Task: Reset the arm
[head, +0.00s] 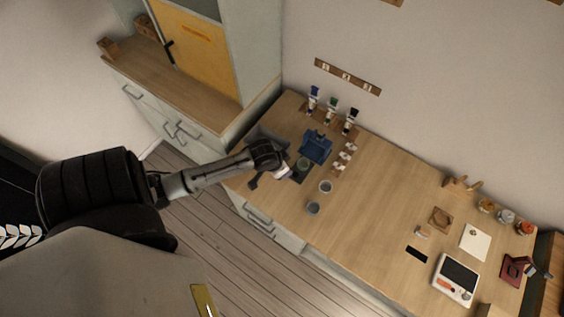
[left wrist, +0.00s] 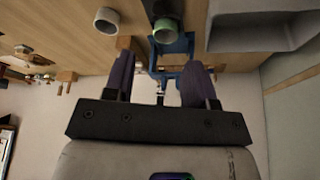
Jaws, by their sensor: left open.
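My left arm comes in from the left in the head view and reaches over the near left end of the wooden worktop (head: 385,205). My left gripper (head: 268,180) is there, beside a small green-rimmed cup (head: 303,164) and a blue holder (head: 315,147). In the left wrist view my left gripper (left wrist: 160,85) shows two purple-grey fingers spread apart with nothing held between them. The blue holder (left wrist: 172,48) and the green-rimmed cup (left wrist: 165,30) lie beyond the fingertips. My right gripper is in neither view.
Two grey cups (head: 325,187) (head: 312,208) stand right of the gripper. A grey bin (left wrist: 262,28) is close by. Bottles (head: 331,110) stand at the wall. A white scale-like device (head: 456,279) sits at the right. The worktop's middle is clear.

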